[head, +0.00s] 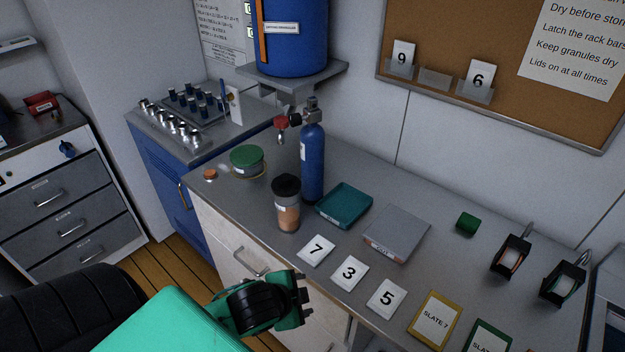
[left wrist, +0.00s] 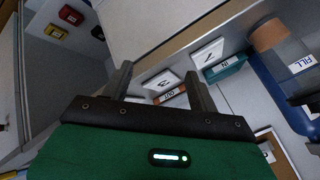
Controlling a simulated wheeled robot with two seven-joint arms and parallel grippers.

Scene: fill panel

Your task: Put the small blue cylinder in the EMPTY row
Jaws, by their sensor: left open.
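A slim blue cylinder (head: 312,170) with a metal valve and a red knob stands upright on the grey counter, behind the granule jar. A blue shape that may be it shows at the right of the left wrist view (left wrist: 275,88). My left gripper (head: 304,299) is open and empty in front of the counter's front edge, below the number cards and well apart from the cylinder. Its two fingers also show in the left wrist view (left wrist: 160,82). No label reading EMPTY is legible. Rows of small dark and silver fittings (head: 180,115) stand on the blue cabinet. My right gripper is not in view.
A lidded jar of orange granules (head: 288,216) stands close in front of the cylinder. A green-lidded tub (head: 247,159), a teal tray (head: 335,216), a grey tray (head: 389,248) and cards 7, 3 and 5 (head: 349,272) lie around. A large blue drum (head: 290,50) sits on a wall shelf.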

